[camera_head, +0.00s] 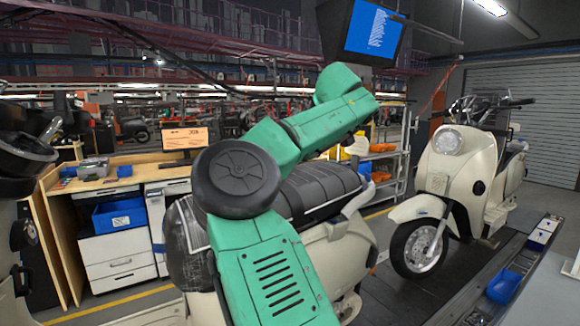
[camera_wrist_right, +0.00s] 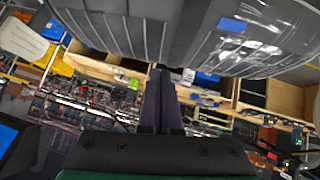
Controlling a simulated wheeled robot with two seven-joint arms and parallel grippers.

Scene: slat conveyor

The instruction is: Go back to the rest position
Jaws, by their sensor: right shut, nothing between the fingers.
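My right gripper (camera_wrist_right: 160,72) shows in the right wrist view with its two dark fingers together and nothing between them. The dark padded seat (camera_wrist_right: 110,35) of a scooter spans the top of that view, close to the fingertips; I cannot tell whether they touch it. In the head view my green arm rises from the bottom middle, in front of the cream scooter (camera_head: 340,240) and its black seat (camera_head: 315,190). The arm bends up to the right, and its gripper cannot be made out there. My left gripper is in neither view.
A second cream scooter (camera_head: 450,170) stands on the conveyor (camera_head: 385,290) at the right. A wooden workbench (camera_head: 130,170) with a blue bin (camera_head: 118,213) is behind on the left. A blue tray (camera_head: 503,286) lies at lower right. A monitor (camera_head: 372,30) hangs overhead.

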